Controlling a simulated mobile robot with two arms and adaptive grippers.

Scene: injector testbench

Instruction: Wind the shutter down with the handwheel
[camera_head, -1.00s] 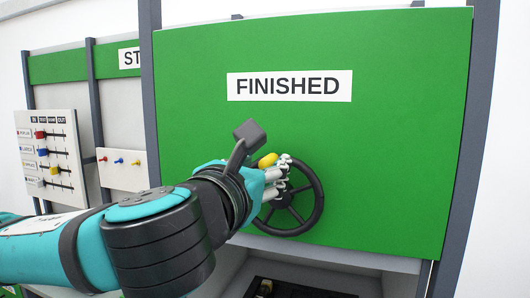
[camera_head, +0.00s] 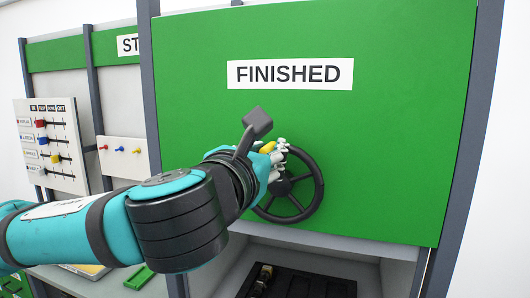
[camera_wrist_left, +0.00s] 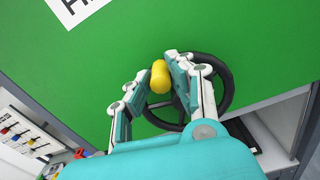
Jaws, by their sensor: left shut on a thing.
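The handwheel (camera_head: 313,190) is a black spoked ring in front of a green panel marked FINISHED (camera_head: 400,120). I cannot tell for certain whether this panel is the shutter. The wheel's yellow knob (camera_head: 268,147) is at its upper left. My left gripper (camera_head: 272,156) is shut on the yellow knob. In the left wrist view, my left gripper (camera_wrist_left: 157,82) has a finger on either side of the knob (camera_wrist_left: 160,76). The wheel rim (camera_wrist_left: 228,85) is partly hidden behind the right finger. My right gripper is not in view.
Below the panel is an open bay with a dark tray (camera_head: 310,285). A grey post (camera_head: 148,100) stands beside the panel.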

